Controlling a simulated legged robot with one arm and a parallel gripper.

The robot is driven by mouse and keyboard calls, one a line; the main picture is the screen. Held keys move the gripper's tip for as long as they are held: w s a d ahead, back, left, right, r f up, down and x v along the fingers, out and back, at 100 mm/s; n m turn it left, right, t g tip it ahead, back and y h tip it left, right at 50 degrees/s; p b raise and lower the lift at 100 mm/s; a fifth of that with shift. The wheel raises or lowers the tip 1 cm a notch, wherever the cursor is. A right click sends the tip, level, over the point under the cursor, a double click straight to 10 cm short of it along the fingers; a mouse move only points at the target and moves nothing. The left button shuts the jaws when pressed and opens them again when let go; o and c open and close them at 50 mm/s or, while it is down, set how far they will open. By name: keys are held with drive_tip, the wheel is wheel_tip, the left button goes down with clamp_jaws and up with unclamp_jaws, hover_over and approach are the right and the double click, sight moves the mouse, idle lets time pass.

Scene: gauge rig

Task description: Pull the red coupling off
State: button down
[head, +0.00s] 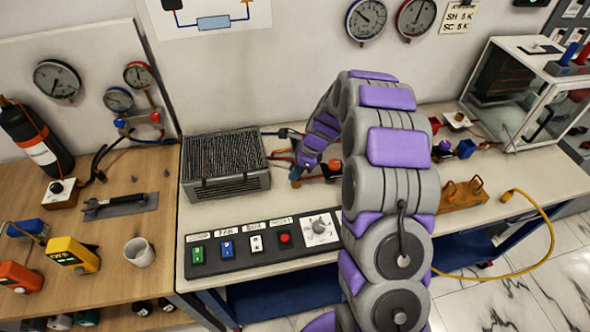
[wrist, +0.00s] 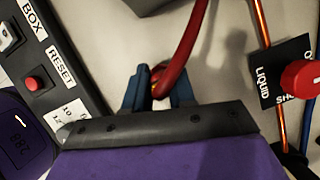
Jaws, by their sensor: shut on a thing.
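In the wrist view my gripper (wrist: 159,88) has its two blue fingers on either side of a red coupling (wrist: 160,72). A thick red hose (wrist: 188,40) runs from it toward the top of the picture. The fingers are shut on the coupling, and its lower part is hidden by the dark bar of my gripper. In the head view my gripper (head: 297,172) is low over the bench, right of the grey finned unit. My arm hides most of that spot, so I cannot tell there how the coupling sits.
A control panel (head: 265,245) with coloured switches and a dial lies in front. The grey finned unit (head: 226,165) stands left of my gripper. In the wrist view a red valve knob (wrist: 302,76) and a copper pipe (wrist: 264,25) are at right. A yellow hose (head: 545,225) hangs at right.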

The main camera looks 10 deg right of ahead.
drive_tip(key=shift+w+d+r, duration=0.1)
drive_tip(key=shift+r, duration=0.1)
drive_tip(key=shift+r+p, duration=2.45)
